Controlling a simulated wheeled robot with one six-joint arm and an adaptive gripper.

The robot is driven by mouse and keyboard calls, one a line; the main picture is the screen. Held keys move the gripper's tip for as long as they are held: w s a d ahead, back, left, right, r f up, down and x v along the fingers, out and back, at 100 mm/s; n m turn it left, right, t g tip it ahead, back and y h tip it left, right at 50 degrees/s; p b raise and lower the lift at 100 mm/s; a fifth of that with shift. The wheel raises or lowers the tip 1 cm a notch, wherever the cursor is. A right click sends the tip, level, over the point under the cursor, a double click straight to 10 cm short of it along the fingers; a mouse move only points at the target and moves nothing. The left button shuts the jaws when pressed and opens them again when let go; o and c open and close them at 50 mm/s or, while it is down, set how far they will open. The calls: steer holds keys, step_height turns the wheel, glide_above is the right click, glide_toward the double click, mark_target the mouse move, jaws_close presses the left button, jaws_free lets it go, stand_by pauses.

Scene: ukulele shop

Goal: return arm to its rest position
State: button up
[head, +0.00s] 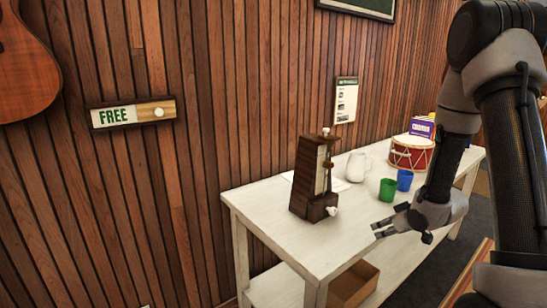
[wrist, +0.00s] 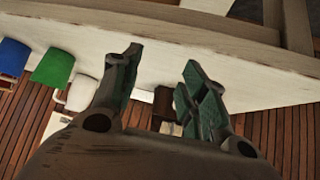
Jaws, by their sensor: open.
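My gripper (head: 383,230) is open and empty above the front part of the white table (head: 285,246), to the right of the brown metronome (head: 305,182). My dark arm comes down from the upper right. In the wrist view, the two fingers of my gripper (wrist: 162,60) stand apart with nothing between their tips. The metronome (wrist: 163,100) shows partly behind the fingers there.
A white pitcher (head: 357,167), a green cup (head: 387,190), a blue cup (head: 405,180) and a red drum (head: 411,153) stand on the table. A cardboard box (head: 354,285) sits on the lower shelf. A "FREE" slider sign (head: 133,113) hangs on the wooden wall.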

steer(key=s+d+r+m+g+h, duration=0.25)
steer(key=s+r, duration=0.25)
steer(key=s, duration=0.3)
steer(key=s+d+r+m+g+h, duration=0.15)
steer(key=s+d+r+g, duration=0.25)
steer(key=s, duration=0.4)
steer(key=s+a+r+t, duration=0.1)
steer(key=s+a+r, duration=0.2)
steer(key=s+r, duration=0.4)
steer(key=s+a+r+t+y, duration=0.1)
steer(key=s+a+r, duration=0.3)
steer(key=r, duration=0.5)
steer(key=s, duration=0.2)
steer(key=shift+s+a+r+m+t, duration=0.2)
steer(key=shift+s+r+m+t, duration=0.15)
steer(key=shift+r+m, duration=0.05)
stand_by(0.6)
